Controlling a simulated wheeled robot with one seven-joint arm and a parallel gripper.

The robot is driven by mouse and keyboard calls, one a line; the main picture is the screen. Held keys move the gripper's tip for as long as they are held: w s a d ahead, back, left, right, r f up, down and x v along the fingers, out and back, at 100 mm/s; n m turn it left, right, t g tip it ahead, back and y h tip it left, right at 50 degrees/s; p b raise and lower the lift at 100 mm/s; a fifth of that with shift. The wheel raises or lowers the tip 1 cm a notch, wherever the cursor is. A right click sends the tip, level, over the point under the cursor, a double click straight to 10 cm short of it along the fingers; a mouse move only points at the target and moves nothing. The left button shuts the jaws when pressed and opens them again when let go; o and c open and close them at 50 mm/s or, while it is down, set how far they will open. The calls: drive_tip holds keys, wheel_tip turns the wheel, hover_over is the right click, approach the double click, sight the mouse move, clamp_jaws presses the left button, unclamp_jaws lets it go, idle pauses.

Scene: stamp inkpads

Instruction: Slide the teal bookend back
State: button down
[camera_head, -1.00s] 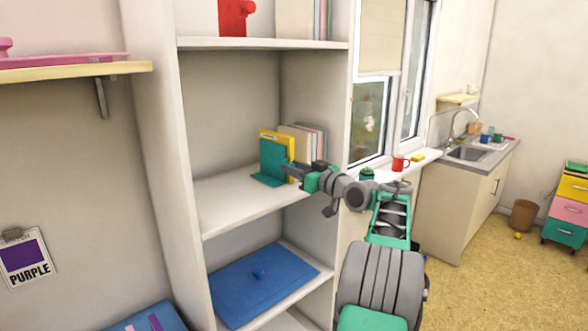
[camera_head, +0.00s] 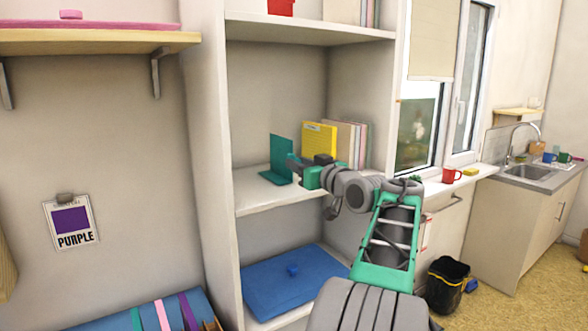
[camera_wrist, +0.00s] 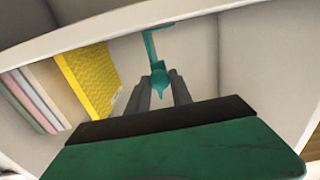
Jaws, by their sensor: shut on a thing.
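The teal bookend (camera_head: 281,156) stands upright on the middle shelf, left of the yellow book and apart from it. It also shows in the wrist view (camera_wrist: 149,43) as a thin teal plate with a rounded knob at its near end. My gripper (camera_head: 292,166) reaches in from the right, and its fingers (camera_wrist: 159,88) are shut on the bookend's knob. The knob is mostly hidden by my gripper in the head view. The yellow book (camera_head: 319,140) leans slightly in the wrist view.
Several pale books (camera_head: 352,142) stand right of the yellow one against the cabinet's right wall. The shelf (camera_head: 262,197) is clear left of the bookend.

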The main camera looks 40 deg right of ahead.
drive_tip(key=c, duration=1.2)
unclamp_jaws()
drive_tip(key=shift+o, duration=0.2)
drive_tip(key=b+v, duration=0.1)
drive_tip(key=v, duration=0.7)
drive_tip(key=shift+b, duration=0.35)
